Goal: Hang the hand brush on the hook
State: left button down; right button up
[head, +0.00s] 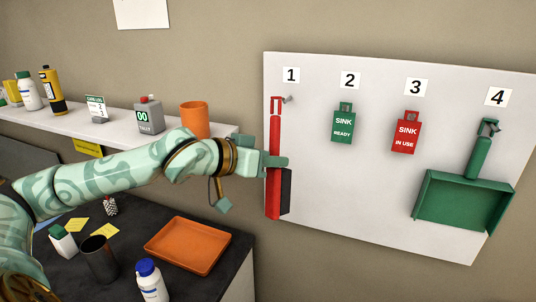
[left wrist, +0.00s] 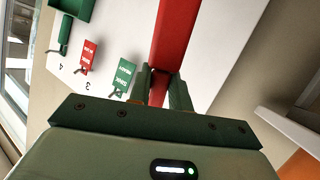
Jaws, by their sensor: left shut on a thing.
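The red hand brush (head: 274,150) is upright in front of the white board's left edge, its loop at the top and dark bristles facing right. My left gripper (head: 275,161) is shut on its handle. In the left wrist view the two fingers (left wrist: 163,88) close on the red brush (left wrist: 174,35). The hook (head: 288,99) under number 1 is just right of the brush's loop. The loop looks beside the hook, not around it; the depth between them is hard to tell. My right gripper is not in view.
The white board (head: 350,200) also holds a green sign (head: 344,125), a red sign (head: 405,134) and a green dustpan (head: 465,200). A shelf (head: 120,131) with an orange cup (head: 194,119) is at left. Below, a dark counter holds an orange tray (head: 187,246) and bottles.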

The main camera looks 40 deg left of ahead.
pick_arm(q)
jog(key=shift+w+a+r+p, duration=0.1)
jog(key=shift+w+a+p, duration=0.05)
jog(key=shift+w+p, duration=0.35)
jog(key=shift+w+a+r+p, duration=0.1)
jog(key=shift+w+p, duration=0.3)
jog(key=shift+w, duration=0.05)
jog(key=shift+w+a+f+p, duration=0.25)
jog(key=shift+w+f, duration=0.1)
jog(key=shift+w, duration=0.6)
jog(key=shift+w+a+f+p, duration=0.2)
jog(key=shift+w+f+p, duration=0.1)
jog(key=shift+w, duration=0.65)
jog(key=shift+w+a+f+p, duration=0.2)
jog(key=shift+w+f, duration=0.15)
jog(key=shift+w, duration=0.6)
